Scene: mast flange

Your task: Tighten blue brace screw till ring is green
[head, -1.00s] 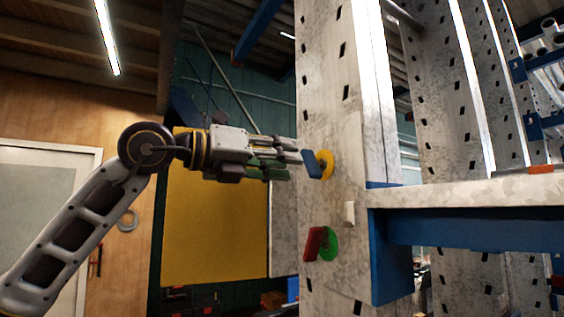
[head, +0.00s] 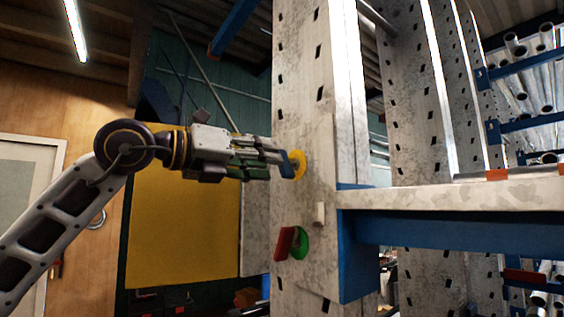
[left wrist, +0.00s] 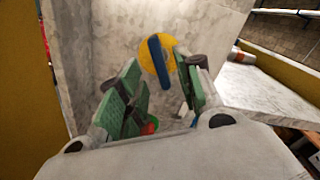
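The blue brace screw's bar handle (head: 297,163) stands out from the face of the perforated grey upright. A yellow ring (head: 303,166) lies behind it. My left gripper (head: 282,161) comes in level from the left, its fingertips at or just short of the handle. In the left wrist view, the green-padded fingers (left wrist: 163,82) are apart, with the blue handle (left wrist: 160,62) ahead between them, slightly tilted over the yellow ring (left wrist: 146,57). Contact cannot be told. My right gripper is in neither view.
Below, a red handle (head: 284,243) sits on a green ring (head: 301,243). A small pale peg (head: 319,213) juts out nearby. A blue bracket (head: 359,250) and grey beam (head: 450,198) stand right of the upright. A yellow panel (head: 185,235) hangs behind my arm.

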